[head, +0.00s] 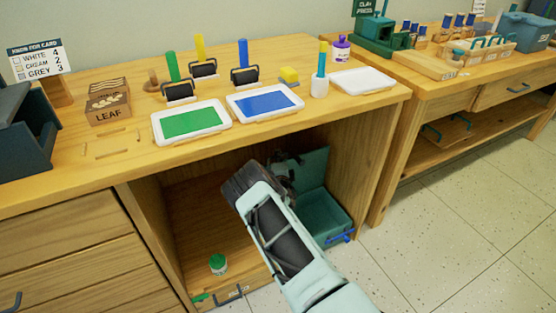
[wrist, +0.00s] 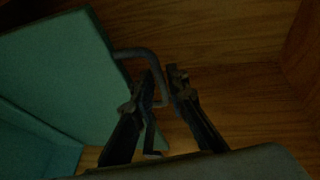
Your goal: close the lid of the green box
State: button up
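The green box (head: 322,214) sits at the right end of the open compartment under the near table. Its lid (head: 308,168) stands open, raised upright at the back of the box. In the wrist view the lid (wrist: 62,75) fills the left side, with a bent grey handle (wrist: 134,53) standing out from its edge. My gripper (wrist: 162,78) is at this handle; its fingers are close together, with the handle bar between them. In the head view my gripper (head: 284,172) is partly hidden by my arm, and the picture there is dark.
A green-capped jar (head: 218,264) stands on the compartment floor to the left. The wooden side wall (head: 362,150) is close on the right. The tabletop above holds green and blue ink trays (head: 265,115), rollers and a leaf box (head: 107,102).

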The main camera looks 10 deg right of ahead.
jog(key=shift+w, duration=0.45)
grip_shut()
jog(key=shift+s, duration=0.15)
